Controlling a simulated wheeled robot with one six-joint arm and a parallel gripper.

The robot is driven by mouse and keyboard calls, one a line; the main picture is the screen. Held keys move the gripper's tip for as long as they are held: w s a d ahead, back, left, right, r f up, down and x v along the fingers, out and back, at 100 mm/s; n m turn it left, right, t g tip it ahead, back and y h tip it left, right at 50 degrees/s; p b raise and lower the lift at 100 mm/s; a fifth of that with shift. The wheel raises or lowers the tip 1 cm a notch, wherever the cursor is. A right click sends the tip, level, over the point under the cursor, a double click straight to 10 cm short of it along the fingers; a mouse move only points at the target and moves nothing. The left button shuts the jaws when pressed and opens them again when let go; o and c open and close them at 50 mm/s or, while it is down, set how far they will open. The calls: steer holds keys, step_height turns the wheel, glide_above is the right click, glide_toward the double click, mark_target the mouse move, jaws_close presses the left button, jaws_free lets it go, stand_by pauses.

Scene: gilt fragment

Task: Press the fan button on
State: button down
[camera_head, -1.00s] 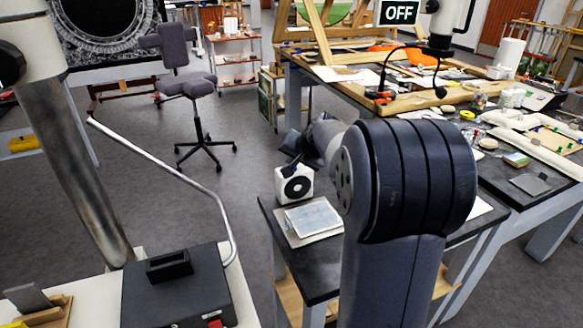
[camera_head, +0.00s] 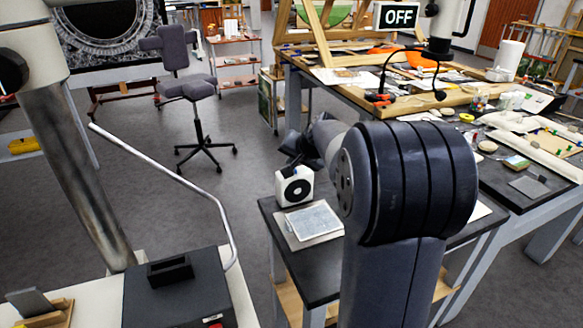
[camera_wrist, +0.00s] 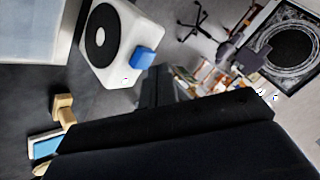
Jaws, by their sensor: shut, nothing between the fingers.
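The fan is a small white box (camera_head: 294,188) with a round black grille, standing at the back left of the near dark table. In the wrist view the fan (camera_wrist: 120,68) is at upper left, with a blue button (camera_wrist: 144,60) on one side. My gripper (camera_head: 292,146) is shut and empty, just above and behind the fan in the head view. The wrist view shows its dark fingers (camera_wrist: 155,88) close to the button's side of the fan. I cannot tell whether they touch. A sign (camera_head: 399,15) reads OFF.
A grey panel (camera_head: 313,220) lies on the table in front of the fan. Small wooden blocks (camera_wrist: 64,106) show in the wrist view. A cluttered workbench (camera_head: 440,100) stands behind at right. A swivel chair (camera_head: 188,88) stands on open floor at left.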

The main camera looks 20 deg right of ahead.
step_height(320, 180, up, 6)
steer(key=p, duration=0.4)
steer(key=shift+p, duration=0.35)
